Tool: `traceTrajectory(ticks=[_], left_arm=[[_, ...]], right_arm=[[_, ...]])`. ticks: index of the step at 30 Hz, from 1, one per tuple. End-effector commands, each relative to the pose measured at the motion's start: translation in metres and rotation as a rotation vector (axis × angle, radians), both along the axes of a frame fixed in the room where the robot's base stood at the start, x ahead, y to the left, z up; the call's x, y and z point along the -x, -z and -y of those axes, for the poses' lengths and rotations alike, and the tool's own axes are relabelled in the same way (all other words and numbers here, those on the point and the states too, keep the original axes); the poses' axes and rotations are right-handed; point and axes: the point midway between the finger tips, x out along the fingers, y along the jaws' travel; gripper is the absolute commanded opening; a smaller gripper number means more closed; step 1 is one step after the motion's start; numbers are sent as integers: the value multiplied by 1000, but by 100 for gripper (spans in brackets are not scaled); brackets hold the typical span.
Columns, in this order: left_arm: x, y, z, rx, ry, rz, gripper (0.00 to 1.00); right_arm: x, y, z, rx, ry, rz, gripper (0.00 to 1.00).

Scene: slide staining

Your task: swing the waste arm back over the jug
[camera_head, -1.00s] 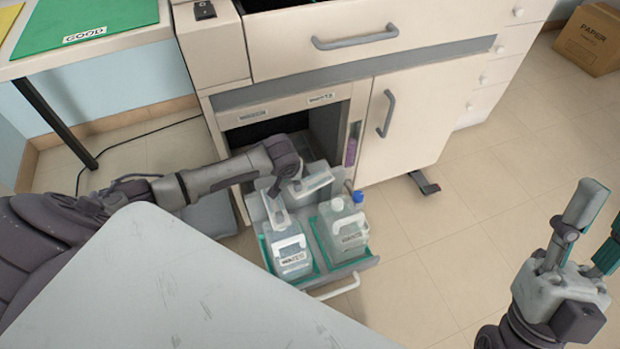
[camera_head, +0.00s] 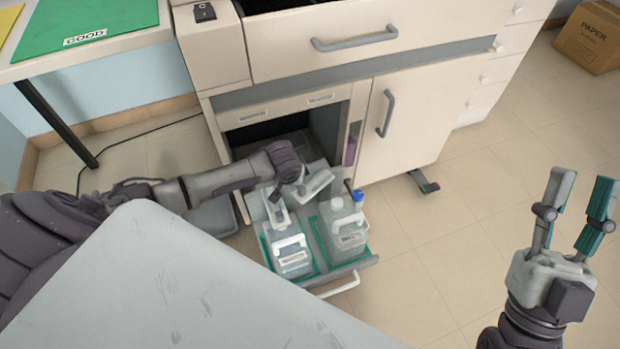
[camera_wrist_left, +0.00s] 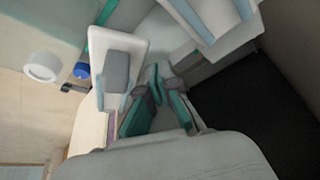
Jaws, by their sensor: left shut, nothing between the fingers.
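Two translucent jugs stand in the pulled-out tray (camera_head: 343,267): the left jug (camera_head: 290,256) with a label on its front and the right jug (camera_head: 347,232). One pale arm-like piece (camera_head: 277,212) lies above the left jug's top. Another pale block (camera_head: 319,184) sits behind the jugs and also shows in the left wrist view (camera_wrist_left: 120,48). I cannot tell for certain which is the waste arm. My left gripper (camera_wrist_left: 157,85) is shut and empty beside that block; in the head view its fingers are mostly hidden. My right gripper (camera_head: 583,182) is open and empty, far right.
A pale grey surface (camera_head: 170,280) fills the lower left. The floor (camera_head: 450,240) right of the tray is clear.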

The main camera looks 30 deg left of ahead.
Motion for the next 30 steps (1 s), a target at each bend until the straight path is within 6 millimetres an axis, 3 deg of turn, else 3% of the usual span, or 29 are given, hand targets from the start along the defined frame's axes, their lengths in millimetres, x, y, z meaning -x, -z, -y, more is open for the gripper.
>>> traceTrajectory(ticks=[30], left_arm=[[7,-2,8,1,-1,2,0]], right_arm=[[-27,31,-4,67,9,-243,40]])
